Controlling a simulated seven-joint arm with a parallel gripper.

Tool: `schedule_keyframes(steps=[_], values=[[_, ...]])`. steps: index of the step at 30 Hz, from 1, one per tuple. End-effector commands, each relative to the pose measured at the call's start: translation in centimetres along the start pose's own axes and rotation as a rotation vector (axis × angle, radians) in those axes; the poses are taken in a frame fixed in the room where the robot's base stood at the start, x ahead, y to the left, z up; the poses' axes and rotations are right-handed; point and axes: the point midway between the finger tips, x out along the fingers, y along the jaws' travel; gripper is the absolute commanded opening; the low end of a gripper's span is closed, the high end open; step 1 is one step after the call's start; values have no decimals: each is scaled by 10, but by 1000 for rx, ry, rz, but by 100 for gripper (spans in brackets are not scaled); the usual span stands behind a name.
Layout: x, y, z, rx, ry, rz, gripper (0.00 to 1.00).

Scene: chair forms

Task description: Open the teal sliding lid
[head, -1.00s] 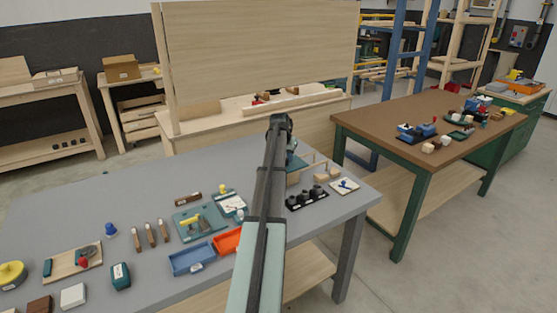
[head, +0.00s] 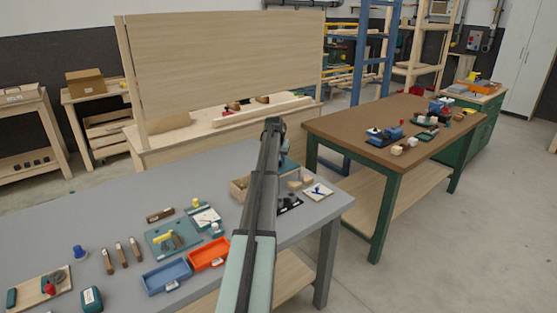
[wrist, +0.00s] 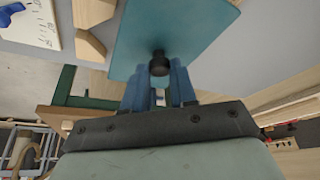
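The teal lid (wrist: 185,28) fills the upper middle of the wrist view, with a black round knob (wrist: 159,64) near its lower edge. My gripper's blue fingers (wrist: 160,72) stand on both sides of the knob, close against it, and appear shut on it. In the head view, a small part of the teal lid (head: 291,164) shows beside my gripper (head: 283,150). A light wooden box (head: 239,188) shows left of my arm on the grey table. My arm hides much of the box and lid, so how far the lid is off the box is unclear.
Wooden blocks (head: 301,182) and a white card (head: 318,192) lie right of my arm near the table's edge. Blue (head: 166,276) and orange (head: 209,254) trays lie to the left. A brown-topped table (head: 395,125) stands to the right, across a gap.

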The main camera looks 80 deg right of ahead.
Motion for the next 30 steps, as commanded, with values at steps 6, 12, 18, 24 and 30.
schedule_keyframes(steps=[6, 12, 18, 24, 30], values=[[0, 0, 0, 0, 0, 0, 48], [0, 0, 0, 0, 0, 0, 52], [-6, 0, 0, 0, 0, 0, 52], [-33, 0, 1, 0, 2, 0, 52], [-73, 0, 1, 0, 2, 0, 52]])
